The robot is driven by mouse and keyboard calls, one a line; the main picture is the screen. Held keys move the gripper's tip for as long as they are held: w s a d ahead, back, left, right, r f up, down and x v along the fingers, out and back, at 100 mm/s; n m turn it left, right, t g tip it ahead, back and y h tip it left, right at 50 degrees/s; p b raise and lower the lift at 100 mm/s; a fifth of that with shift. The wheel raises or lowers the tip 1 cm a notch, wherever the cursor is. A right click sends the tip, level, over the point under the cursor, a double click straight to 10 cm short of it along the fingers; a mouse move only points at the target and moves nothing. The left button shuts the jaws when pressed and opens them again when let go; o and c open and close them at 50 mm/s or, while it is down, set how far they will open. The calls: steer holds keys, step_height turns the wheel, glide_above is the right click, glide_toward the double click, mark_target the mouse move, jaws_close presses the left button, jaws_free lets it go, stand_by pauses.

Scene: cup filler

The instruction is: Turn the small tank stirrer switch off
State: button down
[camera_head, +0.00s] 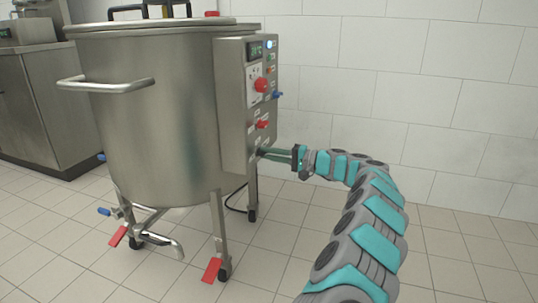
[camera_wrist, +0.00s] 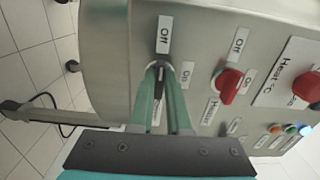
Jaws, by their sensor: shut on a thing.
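The small steel tank (camera_head: 165,115) stands on legs with a control box (camera_head: 232,105) on its right side. My gripper (camera_head: 264,153) reaches the low end of the box's panel from the right. In the wrist view my gripper (camera_wrist: 157,70) is shut on a dark switch (camera_wrist: 155,66), mostly hidden between the fingertips. An "Off" label (camera_wrist: 164,35) is above the switch and an "On" label (camera_wrist: 186,73) is to its right. The switch's name label is partly hidden behind the fingers. Which label the switch points at is hard to tell.
A red heat switch (camera_wrist: 230,85) sits beside the held switch, and a red knob (camera_wrist: 307,86) is farther right. A steel handle (camera_head: 115,86) and a drain pipe (camera_head: 160,237) stick out from the tank. The floor to the right is clear.

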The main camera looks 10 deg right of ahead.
steer(key=shift+a+f, duration=0.1)
steer(key=c, duration=0.9)
jaws_free()
steer(key=p+v, duration=0.1)
steer(key=v, duration=0.7)
